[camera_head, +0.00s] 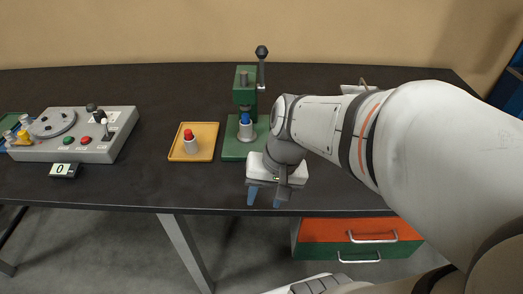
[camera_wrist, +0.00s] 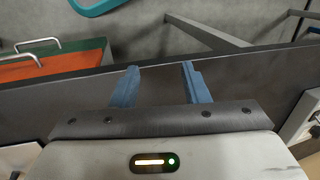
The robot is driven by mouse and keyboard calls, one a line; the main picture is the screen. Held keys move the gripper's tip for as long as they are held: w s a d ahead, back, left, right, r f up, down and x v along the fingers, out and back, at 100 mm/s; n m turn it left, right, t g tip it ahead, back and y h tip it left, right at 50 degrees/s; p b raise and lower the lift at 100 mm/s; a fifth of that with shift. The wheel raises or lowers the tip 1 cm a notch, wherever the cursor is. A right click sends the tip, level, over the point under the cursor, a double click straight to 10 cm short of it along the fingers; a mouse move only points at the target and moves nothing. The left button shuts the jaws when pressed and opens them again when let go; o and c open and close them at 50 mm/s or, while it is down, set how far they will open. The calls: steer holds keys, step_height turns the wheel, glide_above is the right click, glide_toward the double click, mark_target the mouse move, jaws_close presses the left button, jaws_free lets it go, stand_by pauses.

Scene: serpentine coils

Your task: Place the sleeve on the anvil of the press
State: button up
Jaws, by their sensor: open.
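The green press (camera_head: 243,98) with a black-knobbed lever stands near the middle of the table. A small grey piece with a blue top (camera_head: 246,128) stands upright under its ram, on or just in front of the anvil. A similar grey piece with a red top (camera_head: 189,142) stands upright on the yellow tray (camera_head: 207,152) left of the press. I cannot tell which piece is the sleeve. My gripper (camera_head: 264,199) is open and empty at the table's front edge, apart from both pieces. In the wrist view its blue fingers (camera_wrist: 160,78) are spread with nothing between them.
A grey control box (camera_head: 75,135) with a dial and buttons sits at the left, with a small counter (camera_head: 64,170) reading 0 before it. An orange and green drawer unit (camera_head: 350,235) is under the table at right. Dark tabletop between box and tray is clear.

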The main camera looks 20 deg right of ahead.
steer(key=d+r+n+t+h, duration=0.1)
steer(key=d+r+n+h, duration=0.1)
steer(key=n, duration=0.1)
steer(key=shift+w+d+r+t+h, duration=0.15)
steer(key=shift+w+d+t+h, duration=0.15)
steer(key=shift+t, duration=0.1)
steer(key=shift+r, duration=0.1)
